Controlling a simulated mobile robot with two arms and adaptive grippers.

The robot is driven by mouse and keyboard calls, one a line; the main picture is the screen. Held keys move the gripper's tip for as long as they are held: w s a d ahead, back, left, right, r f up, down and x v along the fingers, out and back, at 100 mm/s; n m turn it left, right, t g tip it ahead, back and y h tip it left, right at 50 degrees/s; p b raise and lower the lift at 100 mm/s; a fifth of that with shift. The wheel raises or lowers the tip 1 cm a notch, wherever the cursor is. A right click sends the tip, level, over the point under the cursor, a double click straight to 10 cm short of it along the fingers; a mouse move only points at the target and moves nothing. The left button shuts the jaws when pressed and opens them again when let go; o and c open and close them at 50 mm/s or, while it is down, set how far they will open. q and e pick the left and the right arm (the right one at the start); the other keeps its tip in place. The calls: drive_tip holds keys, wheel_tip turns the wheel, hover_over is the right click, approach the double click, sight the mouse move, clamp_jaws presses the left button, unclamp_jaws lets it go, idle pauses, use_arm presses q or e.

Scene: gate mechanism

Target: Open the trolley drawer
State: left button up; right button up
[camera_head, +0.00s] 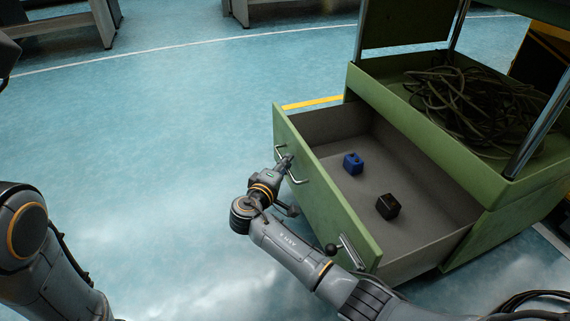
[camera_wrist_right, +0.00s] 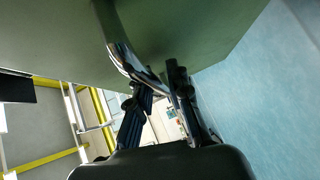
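The green trolley (camera_head: 490,182) stands at the right, and its drawer (camera_head: 335,200) is pulled well out toward the left. Its front panel carries one metal handle (camera_head: 299,180) near the far end and another handle (camera_head: 351,254) near the close end. My right gripper (camera_head: 284,163) is at the far handle. In the right wrist view, the fingers of the right gripper (camera_wrist_right: 157,85) are drawn together around the handle bar (camera_wrist_right: 122,58), under the green panel (camera_wrist_right: 185,35). My left arm shows at the left edge, but its gripper is out of view.
Coiled cables (camera_head: 470,105) fill the tray above. The blue floor (camera_head: 160,150) left of the drawer is clear. Grey furniture stands at the back.

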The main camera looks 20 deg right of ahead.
drive_tip(key=v, duration=0.7)
drive_tip(key=shift+s+a, duration=0.15)
drive_tip(key=shift+s, duration=0.05)
drive_tip(key=shift+r, duration=0.15)
